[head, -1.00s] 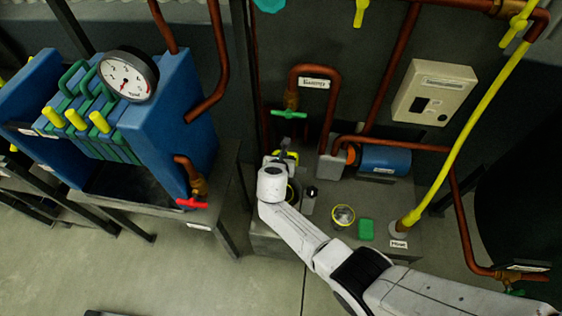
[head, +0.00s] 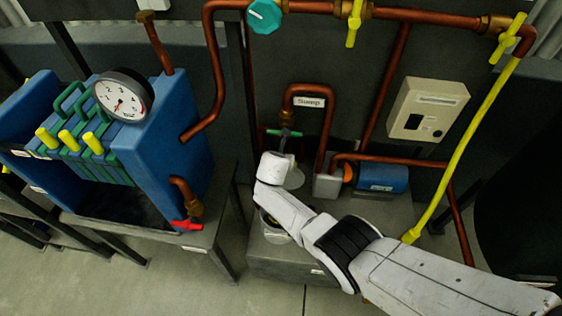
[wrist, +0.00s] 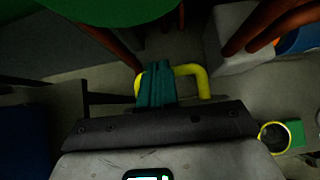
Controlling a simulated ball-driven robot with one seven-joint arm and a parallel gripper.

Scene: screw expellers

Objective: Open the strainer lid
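In the wrist view my gripper's teal fingers (wrist: 156,70) are close together across the middle of a yellow loop handle (wrist: 204,84), which I take to be the strainer lid's handle. They look shut on it. The handle's two sides show left and right of the fingers. The lid plate below it is hidden by the gripper body. In the head view my white arm hides the fingers and handle. A pale round vessel (head: 275,238) with a dark top shows just below my arm, partly covered; I cannot tell whether it is the strainer.
A green-handled valve (head: 284,132) and copper pipe stand close behind my wrist. A blue motor (head: 382,177) lies to the right on the bench. A yellow-rimmed cup (wrist: 275,137) and a green block (wrist: 296,134) show at right. The blue filter press (head: 165,130) stands at left.

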